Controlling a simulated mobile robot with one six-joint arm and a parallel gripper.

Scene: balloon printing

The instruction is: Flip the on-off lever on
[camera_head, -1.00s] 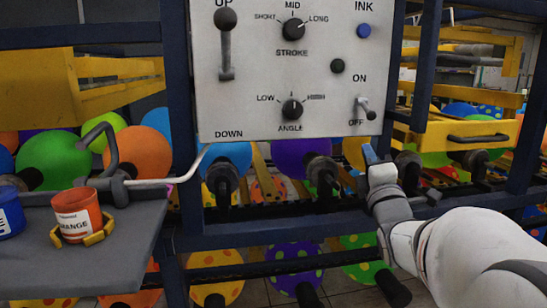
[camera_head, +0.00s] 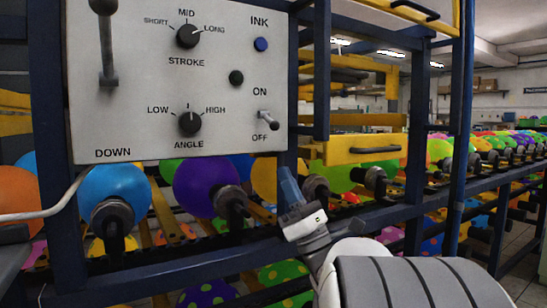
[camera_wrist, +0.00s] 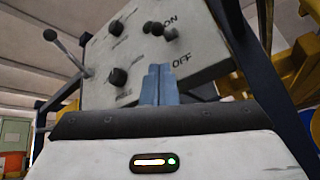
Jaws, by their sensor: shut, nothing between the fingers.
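The on-off lever (camera_head: 269,122) is a short grey toggle at the right side of the white control panel (camera_head: 140,75), between the ON and OFF labels. Its tip slants down toward OFF. In the wrist view the lever (camera_wrist: 172,34) shows above the fingers, near the top. My gripper (camera_head: 288,180) is below and slightly right of the lever in the head view, with its blue fingers pointing up. In the wrist view the fingers (camera_wrist: 160,78) are together with nothing between them. They are apart from the lever.
The panel also has a long up-down lever (camera_head: 105,45), stroke knob (camera_head: 188,36), angle knob (camera_head: 190,122), dark button (camera_head: 236,77) and blue ink button (camera_head: 261,44). A blue frame post (camera_head: 322,70) and yellow drawer (camera_head: 355,150) stand right of it.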

